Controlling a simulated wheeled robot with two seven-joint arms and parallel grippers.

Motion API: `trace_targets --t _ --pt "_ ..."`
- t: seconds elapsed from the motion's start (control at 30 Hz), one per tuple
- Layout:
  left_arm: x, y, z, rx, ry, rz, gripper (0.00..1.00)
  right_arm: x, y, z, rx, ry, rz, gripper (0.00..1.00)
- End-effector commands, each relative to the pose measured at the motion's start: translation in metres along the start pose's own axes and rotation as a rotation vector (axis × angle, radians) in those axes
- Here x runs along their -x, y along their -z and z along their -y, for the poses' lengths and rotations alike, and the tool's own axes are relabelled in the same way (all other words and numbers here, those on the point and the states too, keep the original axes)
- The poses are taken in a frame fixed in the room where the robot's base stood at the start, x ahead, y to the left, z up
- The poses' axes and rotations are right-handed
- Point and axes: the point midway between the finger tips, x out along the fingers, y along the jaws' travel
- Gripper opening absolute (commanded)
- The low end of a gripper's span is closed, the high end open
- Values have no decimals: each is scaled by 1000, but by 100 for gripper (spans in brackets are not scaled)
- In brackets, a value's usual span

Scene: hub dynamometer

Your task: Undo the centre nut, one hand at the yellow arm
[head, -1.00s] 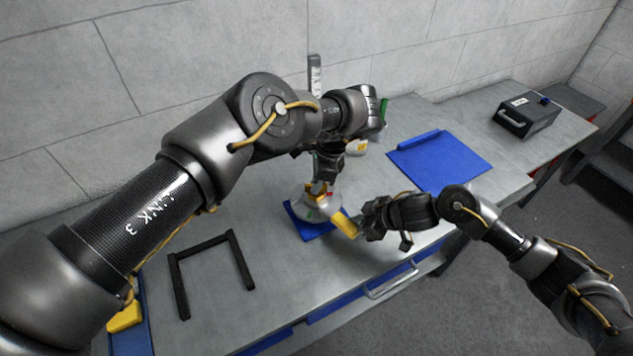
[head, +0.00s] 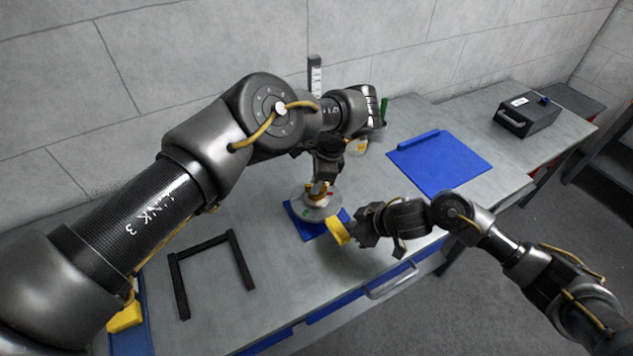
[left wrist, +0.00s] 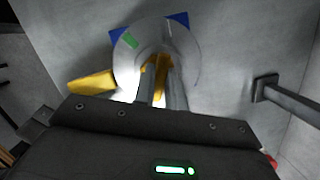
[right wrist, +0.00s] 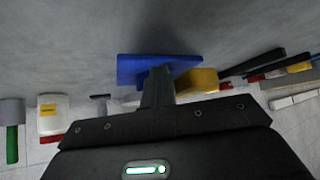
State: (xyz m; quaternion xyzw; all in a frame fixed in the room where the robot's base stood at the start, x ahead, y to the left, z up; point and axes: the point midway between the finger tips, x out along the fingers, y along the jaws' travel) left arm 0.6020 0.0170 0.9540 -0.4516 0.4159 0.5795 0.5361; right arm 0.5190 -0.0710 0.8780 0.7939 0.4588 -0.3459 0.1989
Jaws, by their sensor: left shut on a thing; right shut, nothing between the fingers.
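The round grey hub disc (head: 322,214) sits on a small blue pad (head: 303,226) on the bench. Its yellow arm (head: 338,232) sticks out toward the front right; it also shows in the left wrist view (left wrist: 92,84). My left gripper (head: 319,184) points down over the disc's centre. It is shut on the yellow centre nut (left wrist: 160,75), which its fingers partly hide. My right gripper (head: 355,230) is shut and empty, beside the outer end of the yellow arm. In the right wrist view the yellow arm (right wrist: 197,83) is right next to its fingers; contact is unclear.
A black open frame (head: 180,285) lies at the left of the bench. A blue mat (head: 440,165) lies to the right, with a black box (head: 528,114) beyond it. A white and yellow container (head: 359,147) stands behind my left gripper. Bare bench lies between frame and disc.

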Motion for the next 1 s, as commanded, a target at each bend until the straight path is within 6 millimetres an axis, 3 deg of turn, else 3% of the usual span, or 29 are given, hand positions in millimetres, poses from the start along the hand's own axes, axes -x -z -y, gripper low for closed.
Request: trace_targets --t 0.5,0.53,0.83,1.0 --pt "-4 0 -3 -1 -9 4 0 -3 4 12 0 2 -3 0" --pt "-4 0 -3 -1 -9 4 15 -3 4 12 0 2 -3 0" --pt "-2 -1 -2 0 -8 3 55 -2 3 12 -1 0 -2 0" --pt "-1 0 -2 -1 -5 2 58 -2 3 12 -1 0 -2 0"
